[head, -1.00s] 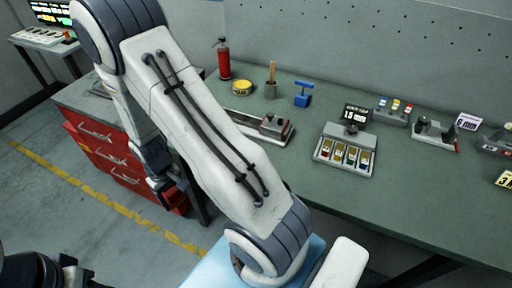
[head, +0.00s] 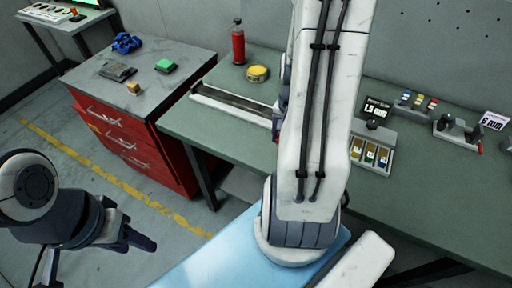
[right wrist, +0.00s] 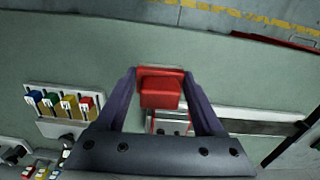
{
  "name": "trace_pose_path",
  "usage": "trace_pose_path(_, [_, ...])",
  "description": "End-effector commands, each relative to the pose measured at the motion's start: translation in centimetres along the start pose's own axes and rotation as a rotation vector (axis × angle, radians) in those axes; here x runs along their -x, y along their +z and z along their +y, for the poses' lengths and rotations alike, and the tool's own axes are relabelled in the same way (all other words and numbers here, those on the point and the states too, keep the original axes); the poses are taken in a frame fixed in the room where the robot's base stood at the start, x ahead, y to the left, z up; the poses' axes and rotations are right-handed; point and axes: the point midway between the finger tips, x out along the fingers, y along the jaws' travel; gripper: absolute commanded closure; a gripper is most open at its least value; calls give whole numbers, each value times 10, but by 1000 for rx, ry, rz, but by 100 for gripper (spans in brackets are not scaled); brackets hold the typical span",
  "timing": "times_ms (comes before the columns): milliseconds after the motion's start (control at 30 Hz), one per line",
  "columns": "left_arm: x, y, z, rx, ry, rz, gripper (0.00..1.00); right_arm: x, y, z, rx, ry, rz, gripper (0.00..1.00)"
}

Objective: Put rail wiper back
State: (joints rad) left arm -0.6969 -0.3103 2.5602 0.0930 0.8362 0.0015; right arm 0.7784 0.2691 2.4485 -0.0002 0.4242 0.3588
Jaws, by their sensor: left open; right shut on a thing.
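In the right wrist view, a red block (right wrist: 160,91), which seems to be the rail wiper, sits between the fingers of my right gripper (right wrist: 160,78), which is shut on it. The block is over or beside a grey, red-edged piece (right wrist: 168,123) at the end of the pale rail (right wrist: 250,121); I cannot tell whether they touch. In the head view, my own right arm hides the right gripper and the block, and the rail (head: 232,104) runs in from the left. My left gripper (head: 132,237) is open and empty above the floor at lower left.
A red bottle (head: 238,44) and a yellow tin (head: 258,74) stand behind the rail. A red cabinet (head: 150,152) at left carries a green block (head: 166,66) and other small items.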

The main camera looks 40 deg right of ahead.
Motion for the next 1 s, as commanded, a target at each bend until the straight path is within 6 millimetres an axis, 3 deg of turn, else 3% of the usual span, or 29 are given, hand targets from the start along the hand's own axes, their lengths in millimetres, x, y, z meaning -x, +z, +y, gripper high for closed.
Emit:
trace_pose_path(67, [1,0,0,0,0,0,50,1,-1,4,-34,0,0,83])
trace_pose_path(167, [4,0,0,0,0,0,50,-6,-3,-8,-40,1,-3,83])
trace_pose_path(400, [18,-1,1,1,0,0,50,-38,-13,-62,-34,3,-4,83])
trace_pose_path(600, [28,-2,2,1,0,0,50,-59,-22,-96,-39,1,-1,83])
trace_pose_path(833, [32,-2,2,1,0,0,50,-73,-23,-106,-42,2,-2,83])
trace_pose_path(1000, [40,-2,3,0,0,0,50,-96,-23,-106,-41,2,-3,83])
